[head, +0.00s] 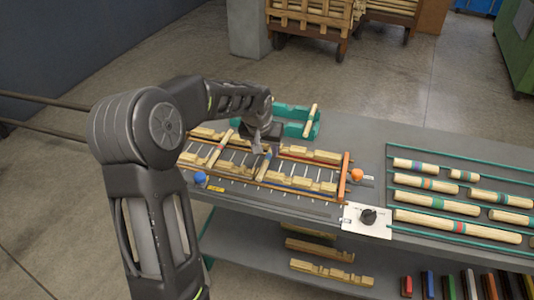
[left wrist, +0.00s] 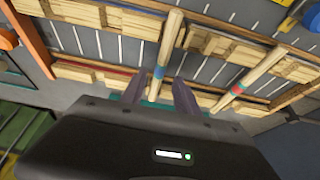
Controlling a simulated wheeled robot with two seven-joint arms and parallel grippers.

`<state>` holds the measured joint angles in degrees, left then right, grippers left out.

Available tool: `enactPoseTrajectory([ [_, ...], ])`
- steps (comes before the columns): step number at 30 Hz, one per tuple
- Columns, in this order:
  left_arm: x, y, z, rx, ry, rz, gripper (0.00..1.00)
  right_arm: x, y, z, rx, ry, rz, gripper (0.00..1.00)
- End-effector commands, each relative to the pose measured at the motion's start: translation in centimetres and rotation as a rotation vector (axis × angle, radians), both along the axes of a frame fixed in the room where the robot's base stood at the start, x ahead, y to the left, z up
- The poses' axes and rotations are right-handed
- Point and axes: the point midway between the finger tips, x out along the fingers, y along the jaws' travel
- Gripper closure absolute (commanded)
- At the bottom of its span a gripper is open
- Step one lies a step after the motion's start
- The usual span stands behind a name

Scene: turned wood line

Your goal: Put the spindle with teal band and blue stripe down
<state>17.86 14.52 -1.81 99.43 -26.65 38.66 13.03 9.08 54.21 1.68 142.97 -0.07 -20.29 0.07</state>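The spindle with teal band and blue stripe (left wrist: 168,45) lies across the rails of the slotted wooden rack (head: 300,183). In the head view its pale lower part (head: 263,173) shows just below my left gripper (head: 262,150). In the left wrist view, the fingertips of my left gripper (left wrist: 160,92) stand apart on either side of the spindle, near its coloured bands, with a gap visible at each side. My left gripper is open. The spindle's near end is hidden behind the gripper body. My right gripper is not in view.
Another spindle (head: 220,148) with a red band lies across the rack at left. A teal tray (head: 290,111) holding a spindle stands behind. A blue knob (head: 200,179), an orange knob (head: 357,175) and a black dial (head: 368,216) are nearby. Several banded spindles lie at right.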

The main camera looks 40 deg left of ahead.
Motion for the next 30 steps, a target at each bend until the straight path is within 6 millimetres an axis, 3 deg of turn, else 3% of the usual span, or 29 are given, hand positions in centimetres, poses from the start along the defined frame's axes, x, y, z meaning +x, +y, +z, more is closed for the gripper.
enactPoseTrajectory([
  [6, -1.7, -0.6, 4.4, 0.001, -0.005, -0.001, 0.63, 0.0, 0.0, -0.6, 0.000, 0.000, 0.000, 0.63],
  [12, -2.9, -1.0, 7.4, 0.001, -0.002, 0.000, 0.63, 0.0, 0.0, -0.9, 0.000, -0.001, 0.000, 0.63],
  [18, -3.3, -1.2, 8.4, -0.001, 0.001, 0.000, 0.63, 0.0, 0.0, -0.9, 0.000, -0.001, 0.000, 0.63],
  [30, -3.3, -1.2, 8.3, -0.001, 0.001, 0.000, 0.63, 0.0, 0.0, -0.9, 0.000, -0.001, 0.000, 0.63],
])
